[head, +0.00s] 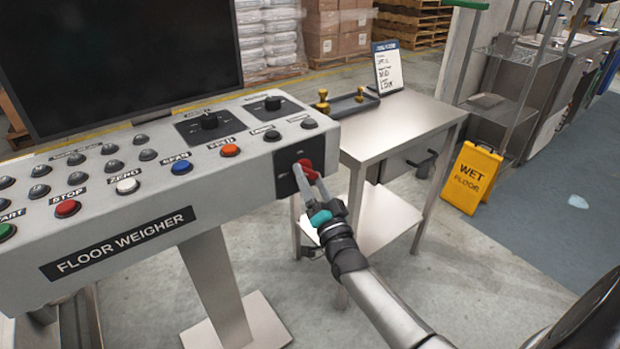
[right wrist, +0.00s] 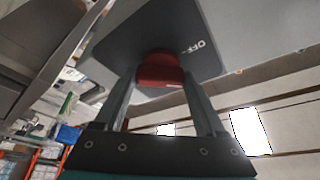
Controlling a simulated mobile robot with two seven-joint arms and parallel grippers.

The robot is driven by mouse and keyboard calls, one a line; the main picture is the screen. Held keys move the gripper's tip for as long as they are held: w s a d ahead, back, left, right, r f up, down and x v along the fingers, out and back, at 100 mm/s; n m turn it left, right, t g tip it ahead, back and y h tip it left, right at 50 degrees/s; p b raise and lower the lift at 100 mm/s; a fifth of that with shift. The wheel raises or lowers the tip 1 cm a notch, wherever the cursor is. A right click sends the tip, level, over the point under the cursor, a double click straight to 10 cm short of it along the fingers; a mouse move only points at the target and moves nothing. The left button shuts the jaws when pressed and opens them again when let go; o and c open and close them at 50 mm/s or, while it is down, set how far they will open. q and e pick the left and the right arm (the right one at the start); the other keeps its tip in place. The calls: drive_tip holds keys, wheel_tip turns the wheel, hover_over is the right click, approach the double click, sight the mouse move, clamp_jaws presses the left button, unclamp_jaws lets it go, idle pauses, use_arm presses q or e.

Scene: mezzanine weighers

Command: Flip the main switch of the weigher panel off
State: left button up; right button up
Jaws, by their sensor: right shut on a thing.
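The weigher panel (head: 150,215) is a grey console marked FLOOR WEIGHER, on a post at the left of the head view. Its main switch (head: 307,169) is a red knob on a dark plate (head: 285,176) at the panel's right end. My right gripper (head: 305,178) is at this plate, its fingers shut on the red switch. In the right wrist view the red switch (right wrist: 160,70) sits between the two fingers, in front of the dark plate, where the word OFF shows at the upper right. The fingers partly hide the switch. My left gripper is not in view.
A metal side table (head: 410,125) stands right of the panel, with a small sign (head: 387,67) and a tray of brass-coloured weights (head: 350,104) on it. A yellow wet floor sign (head: 472,178) stands further right. A dark screen (head: 120,60) rises behind the panel.

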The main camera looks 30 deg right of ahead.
drive_tip(key=c, duration=0.6)
drive_tip(key=shift+c, duration=0.7)
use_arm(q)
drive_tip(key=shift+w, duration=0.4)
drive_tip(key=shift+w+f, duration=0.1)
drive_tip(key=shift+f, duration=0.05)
use_arm(e)
drive_tip(key=shift+n, duration=0.4)
drive_tip(key=n+y+b, duration=0.1)
drive_tip(key=n, duration=0.1)
drive_tip(key=shift+f+n+t+y, duration=0.1)
drive_tip(key=shift+n+t+y, duration=0.2)
drive_tip(key=shift+t, duration=0.1)
drive_tip(key=n+y, duration=0.1)
drive_tip(key=n, duration=0.1)
drive_tip(key=n+y+b, duration=0.1)
drive_tip(key=n, duration=0.2)
drive_tip(key=shift+d+t+y, duration=0.15)
drive_tip(key=shift+t+y, duration=0.15)
drive_tip(key=shift+n+y, duration=0.6)
drive_tip(key=shift+n, duration=0.8)
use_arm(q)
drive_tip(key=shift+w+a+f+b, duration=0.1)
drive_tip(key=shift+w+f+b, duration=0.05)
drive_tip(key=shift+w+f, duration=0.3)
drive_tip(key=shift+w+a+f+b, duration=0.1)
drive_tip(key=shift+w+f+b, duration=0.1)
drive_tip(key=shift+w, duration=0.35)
